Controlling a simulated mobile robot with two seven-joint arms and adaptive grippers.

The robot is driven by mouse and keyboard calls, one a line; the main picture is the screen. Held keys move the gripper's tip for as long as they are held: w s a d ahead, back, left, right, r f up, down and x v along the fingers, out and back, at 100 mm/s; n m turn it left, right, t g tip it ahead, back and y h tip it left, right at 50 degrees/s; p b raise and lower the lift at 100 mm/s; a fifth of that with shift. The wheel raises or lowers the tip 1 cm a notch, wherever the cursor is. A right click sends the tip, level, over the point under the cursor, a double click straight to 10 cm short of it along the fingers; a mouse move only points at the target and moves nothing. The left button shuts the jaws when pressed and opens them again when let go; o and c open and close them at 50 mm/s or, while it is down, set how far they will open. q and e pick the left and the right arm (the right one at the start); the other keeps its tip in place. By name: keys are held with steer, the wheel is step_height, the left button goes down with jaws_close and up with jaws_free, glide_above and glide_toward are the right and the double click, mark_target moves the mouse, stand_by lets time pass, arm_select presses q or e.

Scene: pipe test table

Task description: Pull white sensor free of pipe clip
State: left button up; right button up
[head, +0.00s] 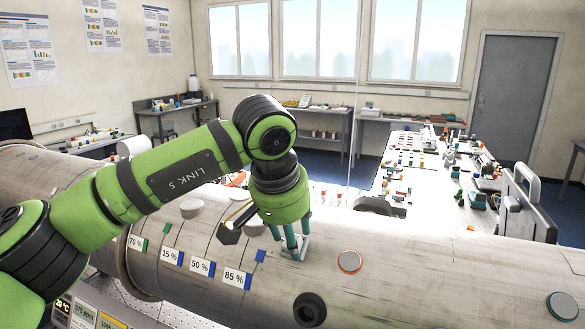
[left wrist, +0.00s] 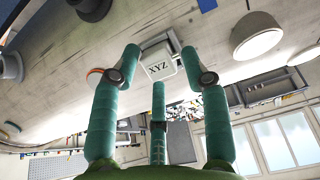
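The white sensor (left wrist: 159,66), a small block marked XYZ, shows in the left wrist view against the large grey pipe (head: 400,275). A grey bracket, which looks like the pipe clip (left wrist: 158,42), shows at its far edge. My left gripper (head: 290,250) points down at the top of the pipe. In the left wrist view its three teal fingers (left wrist: 158,62) are spread around the sensor, with small gaps that look clear of it. In the head view the fingers mostly hide the sensor; a pale edge shows at their tips. My right gripper is not in view.
A dark box-like fitting (head: 236,222) stands on the pipe close left of my gripper. White caps (head: 191,208), percent labels (head: 236,278), a dark round port (head: 310,310) and an orange-ringed disc (head: 350,262) are also on the pipe. A cluttered table (head: 425,215) stands behind.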

arm_select(q)
steer(key=c, duration=0.5)
steer(key=shift+r, duration=0.2)
